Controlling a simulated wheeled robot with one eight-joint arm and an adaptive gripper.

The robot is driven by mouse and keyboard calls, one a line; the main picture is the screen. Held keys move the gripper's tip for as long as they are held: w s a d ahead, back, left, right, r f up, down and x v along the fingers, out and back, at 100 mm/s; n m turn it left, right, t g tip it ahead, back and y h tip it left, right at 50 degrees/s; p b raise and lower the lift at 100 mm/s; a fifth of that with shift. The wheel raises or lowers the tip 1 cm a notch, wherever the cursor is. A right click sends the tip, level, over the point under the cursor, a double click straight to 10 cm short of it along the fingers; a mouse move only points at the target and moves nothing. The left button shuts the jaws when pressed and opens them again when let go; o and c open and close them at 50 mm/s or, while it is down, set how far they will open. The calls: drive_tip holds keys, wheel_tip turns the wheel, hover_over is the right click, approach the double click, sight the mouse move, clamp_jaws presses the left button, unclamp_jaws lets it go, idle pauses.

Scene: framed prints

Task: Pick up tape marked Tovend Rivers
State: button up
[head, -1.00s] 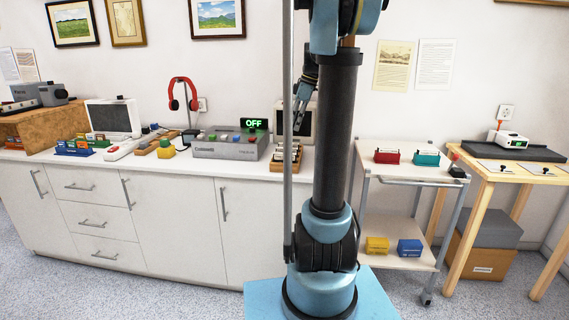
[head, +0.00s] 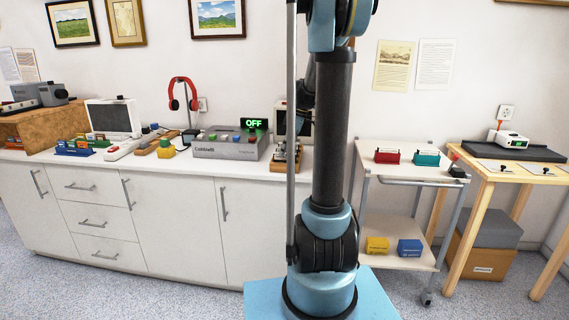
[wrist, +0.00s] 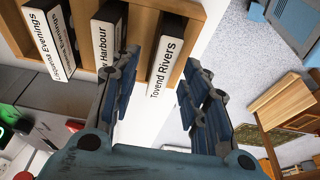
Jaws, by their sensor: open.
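The tape marked Tovend Rivers (wrist: 166,55) stands in a wooden rack (wrist: 197,45) in the wrist view, its white label facing me. My gripper (wrist: 160,72) is open, with one finger on each side of that tape's labelled end. I cannot tell whether either finger touches it. A tape whose label ends in Harbour (wrist: 105,45) stands just left of it, close to the left finger. A tape marked Evenings (wrist: 45,42) is further left. In the head view the rack (head: 286,168) is on the counter, and my arm mostly hides the gripper.
The grey console (head: 225,146) with an OFF display stands just left of the rack in the head view. A screen (head: 304,118) is behind the rack, partly hidden by my arm. A white cart (head: 400,176) with red and teal boxes stands to the right.

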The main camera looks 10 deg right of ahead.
drive_tip(key=shift+x, duration=0.8)
drive_tip(key=shift+f, duration=0.25)
clamp_jaws()
